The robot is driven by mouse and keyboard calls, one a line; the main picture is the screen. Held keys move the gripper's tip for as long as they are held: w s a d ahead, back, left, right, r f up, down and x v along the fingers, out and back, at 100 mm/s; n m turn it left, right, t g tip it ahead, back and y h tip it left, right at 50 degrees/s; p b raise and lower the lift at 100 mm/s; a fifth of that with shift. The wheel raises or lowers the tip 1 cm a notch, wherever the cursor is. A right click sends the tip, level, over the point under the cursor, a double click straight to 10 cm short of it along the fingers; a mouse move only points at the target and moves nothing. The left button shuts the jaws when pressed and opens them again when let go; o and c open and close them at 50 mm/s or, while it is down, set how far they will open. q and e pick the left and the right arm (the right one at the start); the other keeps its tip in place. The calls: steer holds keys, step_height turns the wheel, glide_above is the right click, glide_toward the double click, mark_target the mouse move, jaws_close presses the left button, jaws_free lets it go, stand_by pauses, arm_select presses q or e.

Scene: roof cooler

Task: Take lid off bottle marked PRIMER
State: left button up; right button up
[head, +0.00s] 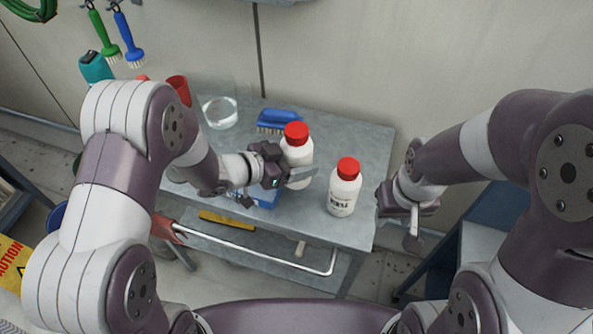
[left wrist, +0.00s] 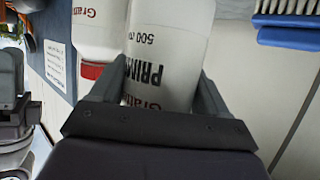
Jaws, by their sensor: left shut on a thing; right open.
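The white bottle marked PRIMER (left wrist: 170,35) is between the fingers of my left gripper (head: 296,177), which is shut on its body. In the head view this bottle (head: 297,154) stands upright near the middle of the cart top, with its red lid (head: 296,132) on. The lid is out of the left wrist view, where the label reads upside down. A second white bottle (head: 343,194) with a red lid (head: 348,168) stands to its right, apart from it. My right gripper (head: 412,241) is open and empty, right of the cart edge.
The grey cart top (head: 362,137) also carries a blue brush (head: 279,120), a clear container (head: 220,112) and a red cup (head: 180,88). A blue item (head: 264,197) lies partly hidden behind my left gripper. A white handle rail (head: 270,259) runs along the front. The cart's back right is clear.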

arm_select(q)
step_height(320, 180, up, 3)
steer(key=shift+f, duration=0.1)
steer(key=shift+o, duration=0.8)
steer(key=c, duration=0.6)
